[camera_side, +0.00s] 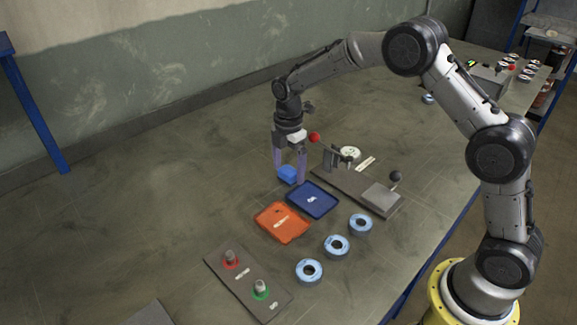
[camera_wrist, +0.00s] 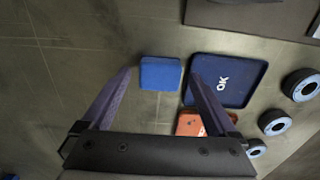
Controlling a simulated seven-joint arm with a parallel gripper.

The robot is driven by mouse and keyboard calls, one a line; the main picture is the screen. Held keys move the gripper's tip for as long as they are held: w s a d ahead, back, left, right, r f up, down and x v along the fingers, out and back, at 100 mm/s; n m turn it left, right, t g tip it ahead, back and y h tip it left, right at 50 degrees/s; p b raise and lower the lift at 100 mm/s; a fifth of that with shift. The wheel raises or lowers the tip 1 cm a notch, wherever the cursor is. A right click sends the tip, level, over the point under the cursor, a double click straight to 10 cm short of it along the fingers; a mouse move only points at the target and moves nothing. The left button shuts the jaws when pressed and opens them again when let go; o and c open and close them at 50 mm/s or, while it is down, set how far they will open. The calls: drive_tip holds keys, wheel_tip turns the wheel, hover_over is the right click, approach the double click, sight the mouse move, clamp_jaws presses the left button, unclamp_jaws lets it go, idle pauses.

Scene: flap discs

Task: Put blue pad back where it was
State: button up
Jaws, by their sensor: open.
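The blue pad (camera_side: 288,174) is a small block on the table, just behind the dark blue tray. In the wrist view the blue pad (camera_wrist: 160,73) lies left of the blue tray, with a narrow gap between them. My gripper (camera_side: 290,177) points down at the pad, its two purple fingers apart. In the wrist view my gripper (camera_wrist: 162,73) shows the pad between the fingertips, with space on the left side and less on the right. The fingers do not visibly pinch it. Their exact height above the table is hard to tell.
The blue tray (camera_side: 312,200), marked OK, and an orange tray (camera_side: 283,222) lie beside the pad. A lever fixture (camera_side: 357,190) is behind, and a button panel (camera_side: 245,275) in front.

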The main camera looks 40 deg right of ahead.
sight(289, 170)
drive_tip(key=shift+r, duration=0.1)
wheel_tip(289, 170, up, 12)
drive_tip(key=shift+r, duration=0.15)
idle(0.4)
drive_tip(key=s+r+m+t, duration=0.3)
drive_tip(key=s+r+m, duration=0.55)
drive_tip(key=s, duration=0.55)
drive_tip(key=s+f+m+t, duration=0.1)
drive_tip(key=s+m, duration=0.3)
drive_tip(key=s, duration=0.5)
drive_tip(key=s+d+f+m+t, duration=0.1)
drive_tip(key=s+m, duration=0.4)
drive_tip(key=s, duration=0.5)
drive_tip(key=shift+d+f+t, duration=0.25)
drive_tip(key=shift+f+t, duration=0.05)
drive_tip(key=shift+f, duration=0.4)
